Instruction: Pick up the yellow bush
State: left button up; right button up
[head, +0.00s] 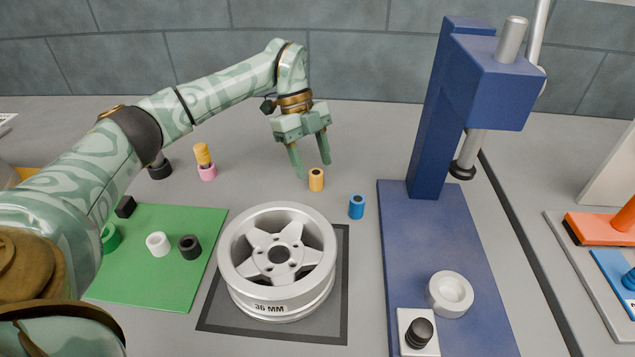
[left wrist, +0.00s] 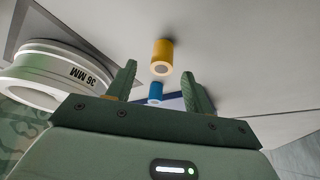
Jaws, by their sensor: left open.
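The yellow bush (head: 316,180) is a small hollow cylinder standing on the grey table, behind the wheel and left of the blue press. My left gripper (head: 315,170) is open and empty, its fingers pointing down close to the bush in the head view. In the left wrist view the yellow bush (left wrist: 162,56) appears beyond the gap between the open fingertips (left wrist: 158,78), apart from both fingers. My right gripper is not in view.
A blue bush (head: 357,207) stands just right of the yellow one. The silver wheel (head: 254,297) marked 36 MM sits on a dark mat in front. The blue press (head: 424,130) rises at right. A green mat (head: 150,288) holds several small parts at left.

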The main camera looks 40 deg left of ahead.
aim_at(316, 172)
pick_arm(q)
jog(key=b+x, duration=0.1)
jog(key=x, duration=0.3)
jog(key=shift+w+a+f, duration=0.1)
jog(key=shift+w+a, duration=0.05)
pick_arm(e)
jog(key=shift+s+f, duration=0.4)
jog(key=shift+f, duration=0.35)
pick_arm(q)
jog(key=c, duration=1.1)
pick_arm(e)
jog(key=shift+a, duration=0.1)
